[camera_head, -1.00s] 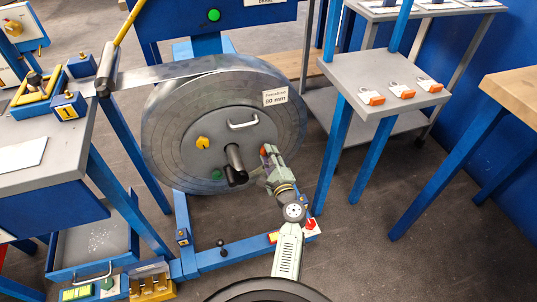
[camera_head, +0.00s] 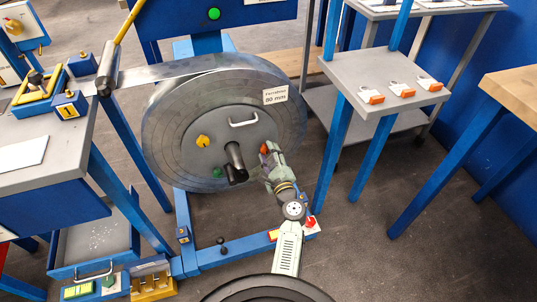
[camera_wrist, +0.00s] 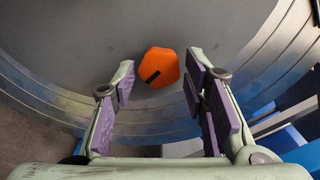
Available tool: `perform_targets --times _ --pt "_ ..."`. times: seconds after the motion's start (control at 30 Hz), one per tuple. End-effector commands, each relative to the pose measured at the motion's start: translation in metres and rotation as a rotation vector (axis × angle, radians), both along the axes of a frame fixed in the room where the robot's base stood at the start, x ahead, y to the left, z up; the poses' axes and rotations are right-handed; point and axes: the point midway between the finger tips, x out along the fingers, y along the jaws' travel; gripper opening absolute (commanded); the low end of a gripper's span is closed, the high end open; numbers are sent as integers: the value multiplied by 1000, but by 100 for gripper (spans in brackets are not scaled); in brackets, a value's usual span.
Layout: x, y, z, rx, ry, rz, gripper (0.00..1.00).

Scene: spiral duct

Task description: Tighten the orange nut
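The orange nut (camera_wrist: 160,67) is a six-sided knob with a short black mark, on the grey face of the large reel. In the wrist view it sits just beyond my fingertips, between their lines and nearer the right finger. My gripper (camera_wrist: 160,90) is open, its purple pads on either side of an empty gap. In the head view the nut (camera_head: 264,149) shows as a small orange spot at the right of the reel's hub, partly hidden by my gripper (camera_head: 268,158). Contact with the nut is not visible.
The metal reel (camera_head: 165,120) carries a yellow knob (camera_head: 203,141), a green knob (camera_head: 218,172), a handle (camera_head: 243,123) and a dark central shaft (camera_head: 236,160). A grey shelf with orange-tagged padlocks (camera_head: 401,90) stands to the right. Blue frame legs surround the reel.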

Motion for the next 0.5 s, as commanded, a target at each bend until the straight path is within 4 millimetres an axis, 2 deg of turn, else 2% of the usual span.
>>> perform_targets --times 0.1,0.37,0.5 --pt "0 0 0 0 0 0 50" --pt "0 0 0 0 0 0 50" --pt "-8 -3 -1 0 2 -1 50"
